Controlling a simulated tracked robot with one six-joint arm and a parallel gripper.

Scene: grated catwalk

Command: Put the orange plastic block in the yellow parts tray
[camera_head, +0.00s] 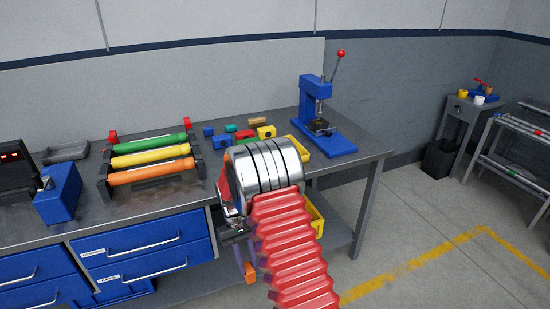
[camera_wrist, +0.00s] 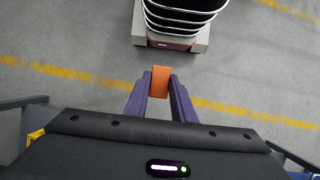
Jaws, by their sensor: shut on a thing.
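The orange plastic block (camera_head: 250,273) is held between the purple fingers of my gripper (camera_head: 246,256), which hangs low in front of the workbench, below its top. In the wrist view the block (camera_wrist: 160,81) sits between the two fingertips, with floor far beneath it. A yellow tray (camera_head: 300,148) lies on the bench top near the blue press, partly hidden behind my arm. Another yellow container (camera_head: 315,217) shows lower down, beside the red sleeve of my arm and also partly hidden. I cannot tell for sure which is the parts tray.
The workbench (camera_head: 370,153) carries a blue press (camera_head: 323,120), a rack of coloured rollers (camera_head: 150,162) and several small coloured blocks (camera_head: 245,134). Blue drawers (camera_head: 145,250) are below. Open floor with a yellow line (camera_head: 400,270) lies to the right.

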